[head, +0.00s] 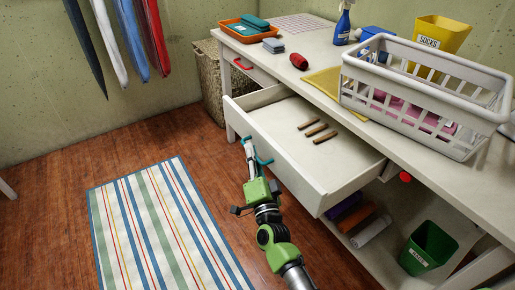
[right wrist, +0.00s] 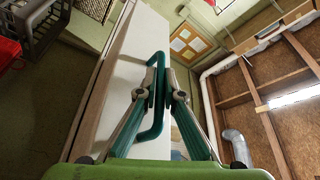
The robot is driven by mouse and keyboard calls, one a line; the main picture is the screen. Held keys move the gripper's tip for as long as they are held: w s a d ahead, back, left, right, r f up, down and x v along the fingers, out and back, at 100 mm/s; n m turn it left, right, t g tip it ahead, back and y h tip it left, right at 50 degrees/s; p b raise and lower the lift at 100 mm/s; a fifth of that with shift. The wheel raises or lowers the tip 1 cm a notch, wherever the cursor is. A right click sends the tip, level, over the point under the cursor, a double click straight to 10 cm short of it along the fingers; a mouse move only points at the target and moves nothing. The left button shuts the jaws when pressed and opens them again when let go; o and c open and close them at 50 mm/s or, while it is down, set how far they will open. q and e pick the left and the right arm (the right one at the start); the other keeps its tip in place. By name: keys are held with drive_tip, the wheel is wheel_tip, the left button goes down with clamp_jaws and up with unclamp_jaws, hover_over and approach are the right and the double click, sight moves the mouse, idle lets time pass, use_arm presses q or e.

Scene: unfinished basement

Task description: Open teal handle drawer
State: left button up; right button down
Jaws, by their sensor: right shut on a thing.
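The drawer (head: 300,172) with the teal handle (head: 265,161) stands pulled out of the white bench, its inside in plain view. Three small brown bars (head: 316,129) lie in it. My right gripper (head: 249,147) is at the drawer front, shut on the teal handle. In the right wrist view the fingers (right wrist: 160,80) close around the bar of the teal handle (right wrist: 156,128), which is fixed to the pale drawer front (right wrist: 133,65). My left gripper is not in view.
The bench top (head: 305,88) holds a white laundry basket (head: 415,88), an orange tray (head: 246,38), a blue spray bottle (head: 343,25) and a yellow socks bin (head: 443,32). A shut drawer with a red handle (head: 243,65) is farther left. A striped rug (head: 163,225) lies on the floor.

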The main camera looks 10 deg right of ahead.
drive_tip(key=shift+s+a+f, duration=0.1)
drive_tip(key=shift+s+a, duration=0.15)
drive_tip(key=shift+a, duration=0.2)
drive_tip(key=c, duration=2.4)
unclamp_jaws()
drive_tip(key=shift+c, duration=0.2)
drive_tip(key=v, duration=1.2)
